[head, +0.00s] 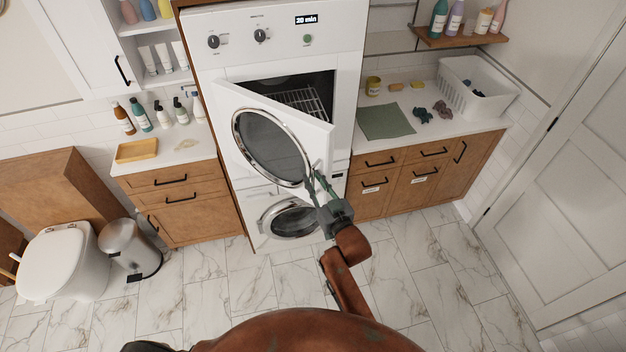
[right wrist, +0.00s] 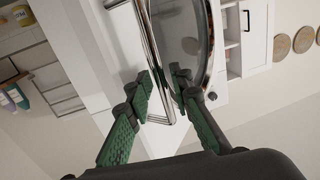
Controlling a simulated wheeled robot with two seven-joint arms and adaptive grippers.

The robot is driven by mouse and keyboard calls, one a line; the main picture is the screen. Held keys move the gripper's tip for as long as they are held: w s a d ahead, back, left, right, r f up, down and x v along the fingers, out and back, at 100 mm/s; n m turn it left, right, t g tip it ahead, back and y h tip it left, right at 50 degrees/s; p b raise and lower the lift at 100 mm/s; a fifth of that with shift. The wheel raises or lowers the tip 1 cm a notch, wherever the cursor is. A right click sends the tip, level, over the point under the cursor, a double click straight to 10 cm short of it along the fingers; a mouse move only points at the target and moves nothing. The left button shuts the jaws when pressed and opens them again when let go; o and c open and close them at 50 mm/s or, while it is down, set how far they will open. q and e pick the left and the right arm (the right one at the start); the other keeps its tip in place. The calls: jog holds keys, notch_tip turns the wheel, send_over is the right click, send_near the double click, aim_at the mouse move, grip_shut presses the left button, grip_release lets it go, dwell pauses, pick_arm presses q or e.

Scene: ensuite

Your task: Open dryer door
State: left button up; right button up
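The white dryer door (head: 313,133) with its round chrome-rimmed window (head: 270,147) stands partly open, swung out from its left side. The dark drum opening with a wire rack (head: 303,101) shows behind it. My right gripper (head: 316,187) is at the door's free right edge. In the right wrist view, the chrome door handle (right wrist: 153,50) runs between the fingers of my right gripper (right wrist: 161,90), which look closed around it. The exact contact is hard to see. My left gripper is not in view.
A second round-door machine (head: 290,221) sits below, behind my right arm. Wooden cabinets flank the tall unit, with a counter and white basket (head: 476,88) at right. A toilet (head: 65,262) and a metal bin (head: 130,248) stand at left. The marble floor ahead is clear.

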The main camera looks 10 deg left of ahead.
jog(key=shift+o, duration=0.2)
jog(key=shift+a, duration=0.35)
jog(key=v, duration=1.2)
